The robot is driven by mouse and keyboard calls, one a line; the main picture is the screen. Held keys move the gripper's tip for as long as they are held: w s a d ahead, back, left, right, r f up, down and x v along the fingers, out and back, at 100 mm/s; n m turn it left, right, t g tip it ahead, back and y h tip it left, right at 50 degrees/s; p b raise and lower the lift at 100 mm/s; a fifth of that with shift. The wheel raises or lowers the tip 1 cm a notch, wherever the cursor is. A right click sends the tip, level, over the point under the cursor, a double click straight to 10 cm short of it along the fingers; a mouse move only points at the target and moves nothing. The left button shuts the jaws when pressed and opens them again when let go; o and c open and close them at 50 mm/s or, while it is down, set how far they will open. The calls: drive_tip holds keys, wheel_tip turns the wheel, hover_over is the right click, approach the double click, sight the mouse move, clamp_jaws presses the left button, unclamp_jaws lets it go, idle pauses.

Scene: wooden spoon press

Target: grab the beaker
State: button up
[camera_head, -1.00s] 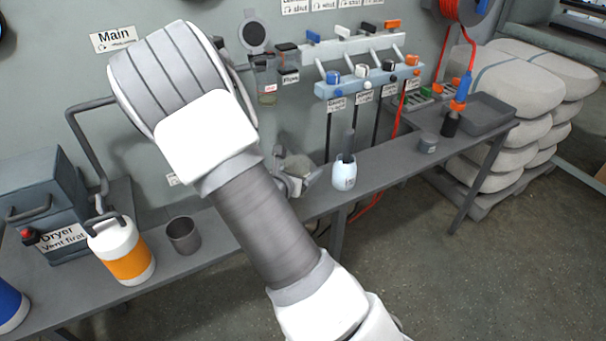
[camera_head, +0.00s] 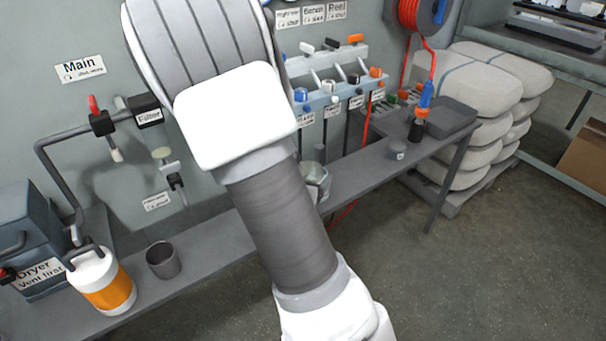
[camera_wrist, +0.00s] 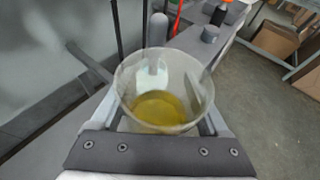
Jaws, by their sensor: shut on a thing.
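The beaker (camera_wrist: 160,105) is clear, with yellow liquid in its bottom, and fills the middle of the wrist view. My gripper (camera_wrist: 160,118) is shut on it, with one finger along each side. The beaker looks roughly upright; I cannot tell its height above the bench. In the head view, my arm hides most of the gripper and only a small part of the beaker (camera_head: 314,176) shows at the arm's right edge.
A white container (camera_wrist: 152,74) stands just behind the beaker in the wrist view. A valve rack (camera_head: 335,85) hangs behind.

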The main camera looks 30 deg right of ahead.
drive_tip(key=shift+s+d+r+p, duration=0.35)
drive_tip(key=shift+s+r+p, duration=0.2)
drive_tip(key=shift+p, duration=1)
drive_tip(key=shift+s+d+p, duration=0.1)
drive_tip(key=shift+s+p, duration=0.15)
drive_tip(key=shift+p, duration=0.6)
